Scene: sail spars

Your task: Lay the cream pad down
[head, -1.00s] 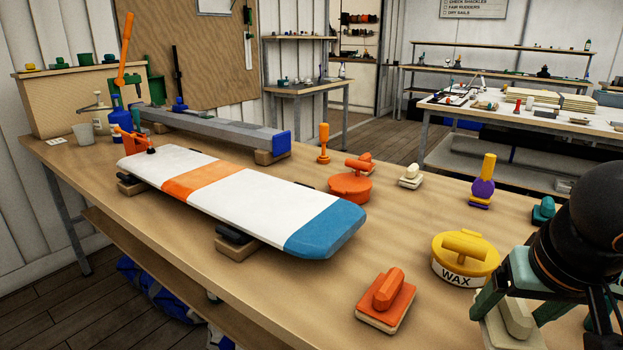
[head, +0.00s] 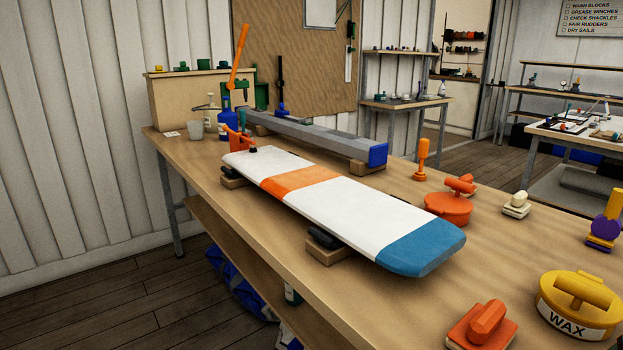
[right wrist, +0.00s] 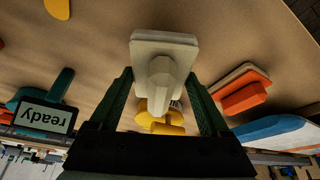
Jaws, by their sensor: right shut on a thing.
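The cream pad (right wrist: 165,42), a pale block with a cream grip on top, shows in the right wrist view. I cannot tell whether the pad's underside touches the bench (right wrist: 105,45). The held pad and my right gripper are outside the head view. My left gripper is in neither view.
The yellow wax tin (head: 578,302) and orange pad (head: 482,325) are near the bench's front right; both also show in the right wrist view. A striped white, orange and blue board (head: 340,205) lies on blocks. A "ready" sign (right wrist: 45,118) is at the wrist view's left.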

